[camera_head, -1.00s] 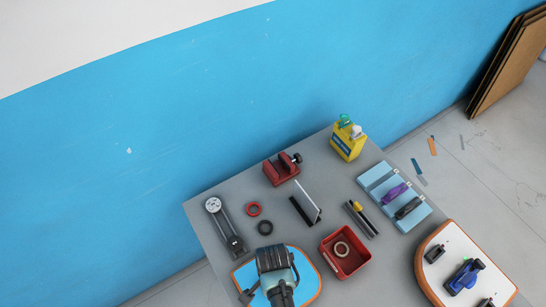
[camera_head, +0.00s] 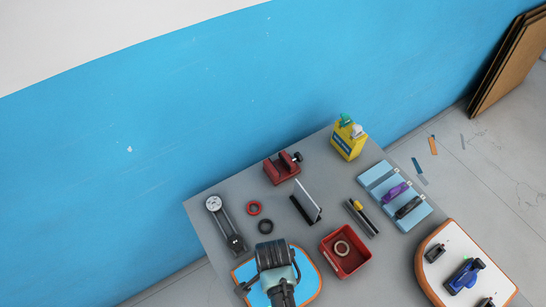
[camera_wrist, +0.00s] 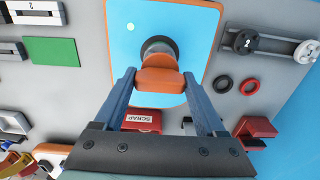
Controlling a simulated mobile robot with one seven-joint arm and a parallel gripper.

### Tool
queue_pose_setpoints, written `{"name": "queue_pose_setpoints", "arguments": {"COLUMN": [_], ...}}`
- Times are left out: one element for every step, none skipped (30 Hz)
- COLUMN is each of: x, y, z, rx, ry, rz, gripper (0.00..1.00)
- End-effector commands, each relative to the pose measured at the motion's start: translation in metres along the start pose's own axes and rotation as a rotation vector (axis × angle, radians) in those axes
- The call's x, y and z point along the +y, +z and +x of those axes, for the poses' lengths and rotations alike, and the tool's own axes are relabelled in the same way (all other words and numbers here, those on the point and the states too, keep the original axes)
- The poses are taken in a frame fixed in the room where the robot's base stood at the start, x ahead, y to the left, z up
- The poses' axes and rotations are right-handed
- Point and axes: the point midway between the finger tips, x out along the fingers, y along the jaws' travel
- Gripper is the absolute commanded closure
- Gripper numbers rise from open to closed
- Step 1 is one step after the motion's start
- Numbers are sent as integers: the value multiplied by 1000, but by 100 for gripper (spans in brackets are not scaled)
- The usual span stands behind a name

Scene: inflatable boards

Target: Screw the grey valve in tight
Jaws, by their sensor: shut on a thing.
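The blue board with an orange rim (camera_wrist: 195,15) lies on the grey table, and it also shows in the head view (camera_head: 309,277). The grey valve (camera_wrist: 157,46) shows in the wrist view as a short grey round body inside a dark ring on the board. An orange piece (camera_wrist: 160,80) sits against it on the near side. My gripper (camera_wrist: 159,84) is shut on the orange piece, one blue-grey finger on either side. Whether the orange piece is part of the valve, I cannot tell. In the head view my gripper (camera_head: 276,265) is over the board and hides the valve.
Near the board are a lever tool with a white dial (camera_head: 214,204), a red ring (camera_head: 253,208), a black ring (camera_head: 265,226) and a red scrap bin (camera_head: 365,264). A red vise (camera_head: 281,168) and a yellow container (camera_head: 347,147) stand farther back. A white board (camera_head: 432,277) is at right.

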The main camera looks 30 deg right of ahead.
Motion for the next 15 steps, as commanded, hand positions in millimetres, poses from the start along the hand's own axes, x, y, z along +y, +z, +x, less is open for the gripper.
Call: {"name": "queue_pose_setpoints", "arguments": {"x": [0,0,0,0,-1,0,0,0,-1,-1,0,0,0,0,0], "y": [0,0,0,0,0,0,0,0,0,0,0,0,0,0,0], "z": [-3,-4,-6,-8,-10,-12,-13,-14,-17,-18,-20,-21,-23,-24,-26], "rx": [0,0,0,1,1,0,0,0,1,1,0,0,0,1,1], "ry": [-1,-1,-1,-2,-2,-1,-1,-1,-2,-2,-1,-1,-1,-1,-2], "rz": [0,0,0,0,0,0,0,0,0,0,0,0,0,0,0], "gripper": [100,100,100,100,100,100,100,100,100,100,100,100,100,100,100]}}
